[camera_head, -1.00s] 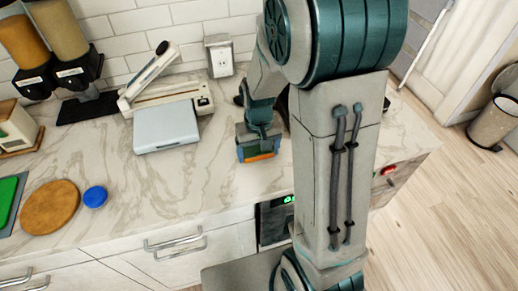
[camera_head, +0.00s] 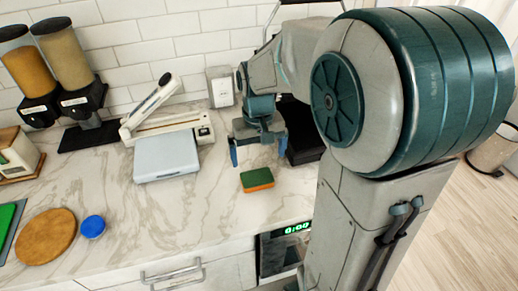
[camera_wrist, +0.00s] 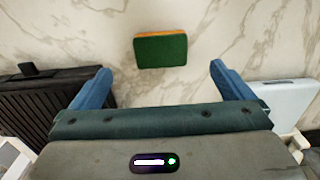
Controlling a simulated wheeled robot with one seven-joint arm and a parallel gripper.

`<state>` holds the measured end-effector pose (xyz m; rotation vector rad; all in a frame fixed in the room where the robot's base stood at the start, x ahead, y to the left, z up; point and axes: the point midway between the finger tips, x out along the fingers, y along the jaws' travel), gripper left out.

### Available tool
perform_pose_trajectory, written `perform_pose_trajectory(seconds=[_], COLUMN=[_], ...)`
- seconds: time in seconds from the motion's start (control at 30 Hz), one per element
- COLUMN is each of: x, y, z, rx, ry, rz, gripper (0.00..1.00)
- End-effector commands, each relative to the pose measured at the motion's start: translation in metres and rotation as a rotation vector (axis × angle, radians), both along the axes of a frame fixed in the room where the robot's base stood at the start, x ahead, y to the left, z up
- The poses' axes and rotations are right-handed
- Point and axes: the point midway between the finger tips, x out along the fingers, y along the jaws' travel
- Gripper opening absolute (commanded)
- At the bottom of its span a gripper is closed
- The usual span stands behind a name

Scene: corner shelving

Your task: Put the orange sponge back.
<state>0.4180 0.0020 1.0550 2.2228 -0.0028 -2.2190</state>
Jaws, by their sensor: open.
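A black ribbed item (camera_wrist: 45,103) sits close beside one finger. A grey-lidded device (camera_head: 166,156) stands left of the gripper. A wooden board (camera_head: 46,236) and blue disc (camera_head: 93,226) lie further left. Counter around the sponge is clear.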

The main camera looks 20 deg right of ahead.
Motion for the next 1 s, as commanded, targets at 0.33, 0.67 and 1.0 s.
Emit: perform_pose_trajectory(seconds=[0.33, 0.67, 1.0], x=[-0.037, -0.113, -0.131], y=[-0.001, 0.0, -0.001], z=[0.029, 0.04, 0.038], rx=[0.014, 0.01, 0.002], ry=[-0.075, -0.231, -0.273], rz=[0.001, 0.007, 0.01], gripper=[1.0, 1.0, 1.0])
